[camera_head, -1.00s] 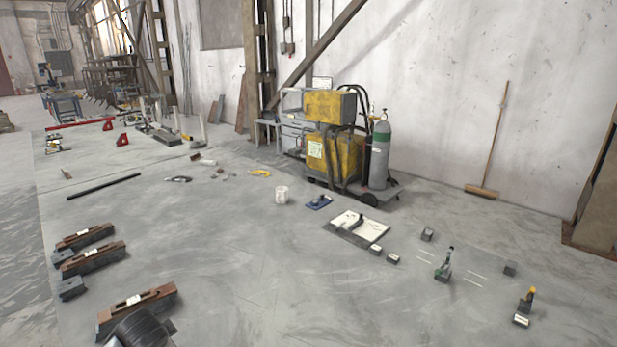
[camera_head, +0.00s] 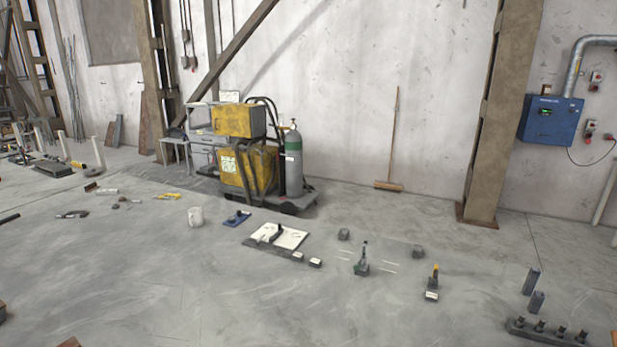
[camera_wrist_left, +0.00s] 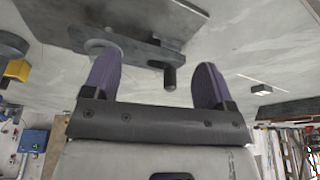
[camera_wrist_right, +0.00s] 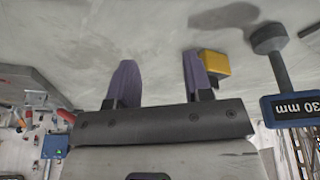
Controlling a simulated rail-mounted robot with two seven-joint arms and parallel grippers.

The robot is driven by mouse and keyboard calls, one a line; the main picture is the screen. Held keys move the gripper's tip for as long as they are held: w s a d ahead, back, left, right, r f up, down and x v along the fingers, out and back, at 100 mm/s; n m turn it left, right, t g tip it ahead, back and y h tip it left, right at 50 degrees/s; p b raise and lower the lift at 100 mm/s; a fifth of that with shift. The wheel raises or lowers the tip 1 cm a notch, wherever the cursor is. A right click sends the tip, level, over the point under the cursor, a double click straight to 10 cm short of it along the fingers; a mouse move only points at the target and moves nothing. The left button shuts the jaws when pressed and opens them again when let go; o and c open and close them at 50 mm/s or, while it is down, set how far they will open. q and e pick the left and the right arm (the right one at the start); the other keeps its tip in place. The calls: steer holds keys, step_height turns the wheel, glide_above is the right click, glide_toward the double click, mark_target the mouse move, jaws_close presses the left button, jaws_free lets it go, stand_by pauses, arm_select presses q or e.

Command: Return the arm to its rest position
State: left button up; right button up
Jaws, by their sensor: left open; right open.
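My left gripper (camera_wrist_left: 152,85) shows in the left wrist view with its two purple fingers apart. A grey metal part with a ring and a dark upright pin (camera_wrist_left: 169,77) appears beyond the fingers. I cannot tell its distance, and nothing is clearly held. My right gripper (camera_wrist_right: 158,82) shows in the right wrist view with its fingers apart and nothing between them. A yellow block (camera_wrist_right: 214,64) appears beside its right-hand finger. A dark tool with a "30 mm" tag (camera_wrist_right: 290,107) is farther right. Neither gripper shows in the head view.
Much of the middle foreground floor is clear.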

step_height(320, 180, up, 31)
steer(key=p, duration=2.9)
steer(key=shift+f, duration=0.2)
